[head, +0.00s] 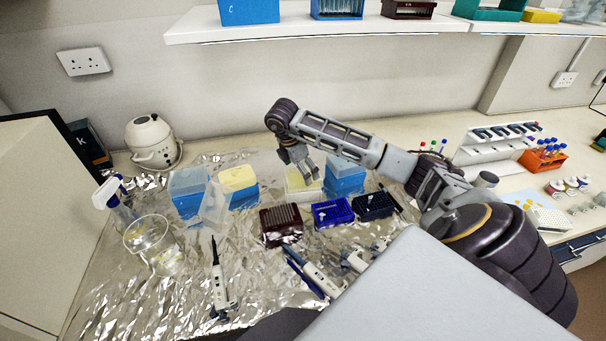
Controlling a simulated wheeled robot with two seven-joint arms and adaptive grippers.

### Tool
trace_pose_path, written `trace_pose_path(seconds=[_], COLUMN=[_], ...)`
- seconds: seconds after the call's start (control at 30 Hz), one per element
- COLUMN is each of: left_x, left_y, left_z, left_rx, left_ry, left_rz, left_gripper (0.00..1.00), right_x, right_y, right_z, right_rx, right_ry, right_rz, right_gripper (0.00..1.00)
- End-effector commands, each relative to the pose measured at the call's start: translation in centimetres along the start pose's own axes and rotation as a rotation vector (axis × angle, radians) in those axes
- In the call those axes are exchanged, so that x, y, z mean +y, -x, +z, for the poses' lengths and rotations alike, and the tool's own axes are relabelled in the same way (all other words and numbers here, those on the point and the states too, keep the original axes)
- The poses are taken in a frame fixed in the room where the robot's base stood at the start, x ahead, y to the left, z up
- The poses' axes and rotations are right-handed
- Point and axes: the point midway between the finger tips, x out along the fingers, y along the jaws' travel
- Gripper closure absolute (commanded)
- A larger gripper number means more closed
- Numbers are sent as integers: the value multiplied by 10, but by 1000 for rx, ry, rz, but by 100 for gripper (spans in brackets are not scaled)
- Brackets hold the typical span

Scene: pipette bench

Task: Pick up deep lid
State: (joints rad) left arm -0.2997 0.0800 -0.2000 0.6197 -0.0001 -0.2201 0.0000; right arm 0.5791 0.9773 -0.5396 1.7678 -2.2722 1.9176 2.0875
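A translucent, deep-walled lid (215,206) stands tilted beside a blue tip box (187,194) on the left of the foil; I cannot tell if it is the deep lid. My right gripper (304,170) points down just above a pale-topped box (303,186), to the right of that lid and apart from it. Its fingers are small here and I cannot tell whether they are open or shut, or whether they touch the box. My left gripper is not in view.
A yellow-topped blue box (239,186) and another blue box (345,178) stand at the back. Dark red (281,224) and blue (332,214) racks, pipettes (219,280) and glass beakers (147,235) are in front. A shelf (320,28) hangs above.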

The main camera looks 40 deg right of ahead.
Motion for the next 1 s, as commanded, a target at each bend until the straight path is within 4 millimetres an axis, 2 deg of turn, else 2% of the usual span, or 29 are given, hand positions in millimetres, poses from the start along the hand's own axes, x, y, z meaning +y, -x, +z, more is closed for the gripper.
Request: trace_pose_path(seconds=[0.2,0.6,0.67,0.83,1.0], left_x=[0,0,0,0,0], left_y=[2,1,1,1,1], left_z=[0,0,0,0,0], left_rx=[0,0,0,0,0], left_ry=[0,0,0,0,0], left_rz=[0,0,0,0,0], left_gripper=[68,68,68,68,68], right_x=[0,0,0,0,0], right_y=[-8,-8,-8,-8,-9], right_z=[0,0,0,0,0], right_rx=[0,0,0,0,0], right_ry=[0,0,0,0,1], right_rz=[0,1,1,1,0], right_gripper=[0,0,5,27,32])
